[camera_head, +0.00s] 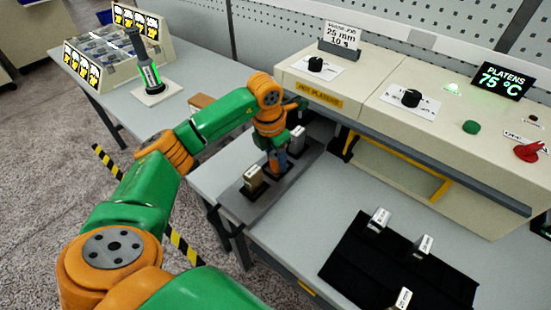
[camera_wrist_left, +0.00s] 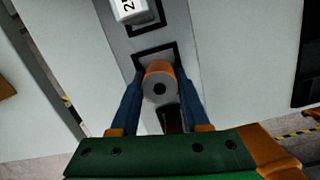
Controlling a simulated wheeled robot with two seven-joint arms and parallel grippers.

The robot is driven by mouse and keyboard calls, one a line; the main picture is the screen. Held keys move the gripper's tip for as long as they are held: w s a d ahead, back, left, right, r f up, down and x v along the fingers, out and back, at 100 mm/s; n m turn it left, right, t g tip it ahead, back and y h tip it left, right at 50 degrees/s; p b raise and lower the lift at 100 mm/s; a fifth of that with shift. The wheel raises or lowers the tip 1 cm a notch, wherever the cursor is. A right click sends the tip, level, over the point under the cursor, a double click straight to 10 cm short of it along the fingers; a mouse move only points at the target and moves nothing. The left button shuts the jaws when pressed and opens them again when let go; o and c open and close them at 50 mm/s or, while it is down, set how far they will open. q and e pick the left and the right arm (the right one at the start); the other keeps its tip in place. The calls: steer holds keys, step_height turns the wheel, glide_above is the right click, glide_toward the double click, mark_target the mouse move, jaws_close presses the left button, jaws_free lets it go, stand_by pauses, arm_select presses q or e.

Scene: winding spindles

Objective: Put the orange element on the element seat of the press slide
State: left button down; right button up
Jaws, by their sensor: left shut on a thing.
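My left gripper (camera_wrist_left: 158,98) is shut on the orange element (camera_wrist_left: 160,72), a short cylinder with a grey end face and a dark central hole. A black square frame, the element seat (camera_wrist_left: 139,59), shows just behind the element on the grey press slide (camera_wrist_left: 119,38). The element overlaps the frame's near part, and I cannot tell whether it touches the seat. The element is mostly hidden there. My right gripper is not in view.
The press (camera_head: 400,110) with its yellow guard stands behind the slide. A black mat (camera_head: 370,262) with several small labelled blocks lies on the table to the right. A green-lit tool on a stand (camera_head: 149,78) and a parts rack (camera_head: 105,45) stand at the left.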

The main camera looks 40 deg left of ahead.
mark_target(272, 158)
arm_select(q)
steer(key=shift+s+d+f, duration=0.1)
steer(key=shift+s+f, duration=0.25)
steer(key=shift+f, duration=0.25)
steer(key=shift+c, duration=1.9)
jaws_free()
steer(key=shift+r, duration=0.25)
steer(key=r, duration=0.4)
steer(key=shift+w+r, duration=0.3)
step_height(272, 158, up, 8)
steer(key=s+p, duration=0.1)
steer(key=shift+a, duration=0.25)
steer(key=shift+s+r, duration=0.1)
